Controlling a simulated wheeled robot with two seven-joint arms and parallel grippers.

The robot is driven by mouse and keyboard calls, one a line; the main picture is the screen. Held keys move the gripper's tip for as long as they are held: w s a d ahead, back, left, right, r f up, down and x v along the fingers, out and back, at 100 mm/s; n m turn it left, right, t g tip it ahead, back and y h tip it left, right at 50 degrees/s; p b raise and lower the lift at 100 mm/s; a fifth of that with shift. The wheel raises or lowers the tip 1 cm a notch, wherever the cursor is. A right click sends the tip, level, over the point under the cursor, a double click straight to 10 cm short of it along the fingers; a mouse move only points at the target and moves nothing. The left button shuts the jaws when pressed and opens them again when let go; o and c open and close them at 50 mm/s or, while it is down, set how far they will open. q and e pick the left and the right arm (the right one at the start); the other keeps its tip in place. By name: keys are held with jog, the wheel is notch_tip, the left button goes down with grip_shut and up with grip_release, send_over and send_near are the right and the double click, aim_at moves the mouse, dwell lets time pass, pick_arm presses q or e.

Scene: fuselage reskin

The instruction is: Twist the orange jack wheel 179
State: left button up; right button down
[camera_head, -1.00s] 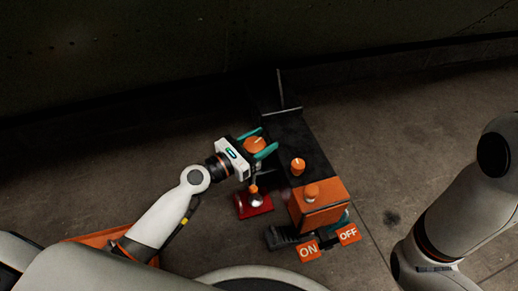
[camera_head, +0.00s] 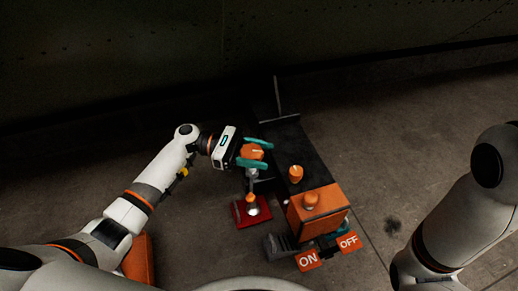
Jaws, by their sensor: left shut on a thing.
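The orange jack wheel (camera_head: 252,151) sits on top of a thin metal jack (camera_head: 252,186), which stands on a red base plate (camera_head: 242,216). My left gripper (camera_head: 256,152) comes in from the left with its two teal fingers on either side of the wheel, one behind it and one in front. It is shut on the wheel, whose middle shows between the fingers. My right arm (camera_head: 450,225) stands at the right edge of the view; its gripper is not in view.
A dark bench with an orange box (camera_head: 318,205) stands just right of the jack, with orange knobs (camera_head: 296,173) on it. An ON sign (camera_head: 307,260) and an OFF sign (camera_head: 348,242) are in front. A dark riveted wall (camera_head: 380,35) is behind. The floor at right is clear.

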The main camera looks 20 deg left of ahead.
pick_arm(q)
jog(key=m+g, duration=0.1)
jog(key=g, duration=0.1)
jog(key=m+g, duration=0.2)
jog(key=shift+s+g+y, duration=0.15)
jog(key=shift+g+y, duration=0.15)
jog(key=shift+g, duration=0.1)
jog(key=m+g, duration=0.1)
jog(key=g+b, duration=0.1)
jog(key=shift+s+f+m+g+y, duration=0.2)
jog(key=shift+m+g+y, duration=0.1)
jog(key=shift+m+y, duration=0.1)
jog(key=m+g+b, duration=0.1)
jog(key=b, duration=0.1)
jog(key=m+g+y+b, duration=0.1)
jog(key=b, duration=0.1)
jog(key=m+g+y+b, duration=0.1)
jog(key=g, duration=0.1)
jog(key=shift+s+a+f+b, duration=0.2)
jog(key=shift+s+b, duration=0.05)
jog(key=shift+b, duration=0.15)
jog(key=shift+s+r+m+g+y+b, duration=0.1)
jog(key=shift+r+m+g+y+b, duration=0.15)
jog(key=shift+m+g+y+b, duration=0.6)
jog(key=shift+n+t+b, duration=0.25)
jog(key=shift+n+b, duration=0.05)
jog(key=shift+n, duration=0.05)
jog(key=o, duration=1)
jog(key=shift+r, duration=0.1)
jog(key=shift+c, duration=0.2)
